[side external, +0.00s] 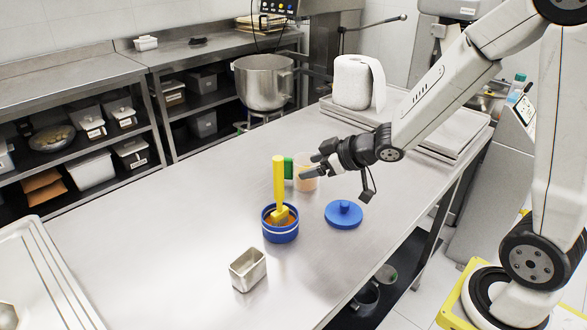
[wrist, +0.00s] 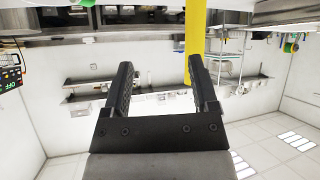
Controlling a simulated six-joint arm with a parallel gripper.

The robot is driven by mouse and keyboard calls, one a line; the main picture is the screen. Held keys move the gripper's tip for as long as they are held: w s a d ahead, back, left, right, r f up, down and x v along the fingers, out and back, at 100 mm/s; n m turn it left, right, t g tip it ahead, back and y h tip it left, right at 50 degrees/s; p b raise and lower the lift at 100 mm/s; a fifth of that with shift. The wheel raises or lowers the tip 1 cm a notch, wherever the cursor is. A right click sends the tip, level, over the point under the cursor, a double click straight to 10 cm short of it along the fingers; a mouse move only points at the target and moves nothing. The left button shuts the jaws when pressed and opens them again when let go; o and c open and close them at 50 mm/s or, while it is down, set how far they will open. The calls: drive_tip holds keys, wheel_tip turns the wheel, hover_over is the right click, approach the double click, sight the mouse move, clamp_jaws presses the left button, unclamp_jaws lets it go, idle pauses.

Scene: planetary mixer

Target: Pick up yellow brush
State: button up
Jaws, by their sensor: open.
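The yellow brush (side external: 279,182) stands upright in a round blue container (side external: 281,233) on the steel table, its handle rising well above the rim. Its lower end is inside the container, partly hidden by the rim. My gripper (side external: 309,167) is open and empty, to the right of the upper handle, with its fingers pointing left towards it. In the wrist view the handle (wrist: 195,35) shows beyond the right fingertip, to the right of the middle of the gap between my jaws (wrist: 160,65). It is not between the fingers.
A blue lid (side external: 343,214) lies right of the container. A small metal tin (side external: 248,270) stands in front. A paper roll (side external: 357,82) and steel pot (side external: 263,82) are farther back.

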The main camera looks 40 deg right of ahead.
sight(279, 195)
drive_tip(key=a+n+y, duration=0.1)
drive_tip(key=a+r+y, duration=0.1)
drive_tip(key=y, duration=0.1)
drive_tip(key=r+n+y, duration=0.1)
drive_tip(key=shift+w+a+n, duration=0.25)
drive_tip(key=shift+a+n, duration=0.05)
drive_tip(key=shift+a, duration=0.1)
drive_tip(key=shift+x, duration=1.25)
drive_tip(key=x, duration=0.5)
drive_tip(key=shift+w+a, duration=0.1)
drive_tip(key=shift+a, duration=0.1)
